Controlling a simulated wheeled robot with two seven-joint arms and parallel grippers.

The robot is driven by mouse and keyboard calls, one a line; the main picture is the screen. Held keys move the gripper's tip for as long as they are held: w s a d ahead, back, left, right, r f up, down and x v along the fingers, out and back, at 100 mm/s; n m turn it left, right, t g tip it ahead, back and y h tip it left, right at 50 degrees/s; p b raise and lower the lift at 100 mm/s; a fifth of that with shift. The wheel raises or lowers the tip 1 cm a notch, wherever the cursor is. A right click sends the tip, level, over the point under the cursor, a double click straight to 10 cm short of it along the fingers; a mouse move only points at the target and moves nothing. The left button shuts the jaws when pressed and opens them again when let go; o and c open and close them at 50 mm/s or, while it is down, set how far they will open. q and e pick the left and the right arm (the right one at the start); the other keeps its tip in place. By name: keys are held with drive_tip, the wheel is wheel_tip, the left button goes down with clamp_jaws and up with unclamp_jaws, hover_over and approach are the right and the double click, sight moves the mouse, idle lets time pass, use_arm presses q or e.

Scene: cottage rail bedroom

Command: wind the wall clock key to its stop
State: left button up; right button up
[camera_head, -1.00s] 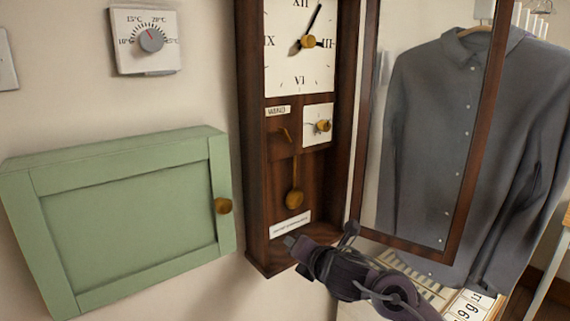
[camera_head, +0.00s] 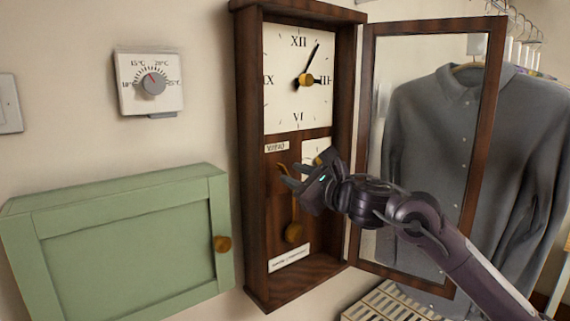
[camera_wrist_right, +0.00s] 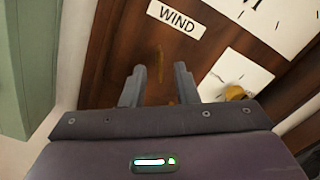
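The wall clock (camera_head: 343,105) is a tall dark wooden case with a white dial. The thin brass winding key (camera_head: 282,170) sits below the WIND label (camera_head: 277,147), partly behind my fingertips. My right gripper (camera_head: 291,175) reaches in from the right, in front of the key. In the right wrist view, the gripper's two fingers (camera_wrist_right: 159,82) are apart, with the narrow key (camera_wrist_right: 159,62) showing in the gap beyond the tips; contact cannot be told. The WIND label (camera_wrist_right: 177,18) is above it. My left gripper is not in view.
The clock's glazed door (camera_head: 485,130) stands open on the right, close to my right arm. A brass pendulum (camera_head: 293,233) hangs below the key. A small white panel with a brass knob (camera_wrist_right: 235,92) is right of it. A green cabinet (camera_head: 125,245) is at left.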

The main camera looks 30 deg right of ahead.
sight(287, 172)
drive_tip(key=w+p, duration=0.2)
drive_tip(key=w, duration=0.2)
drive_tip(key=shift+a, duration=0.2)
drive_tip(key=shift+c, duration=0.5)
clamp_jaws()
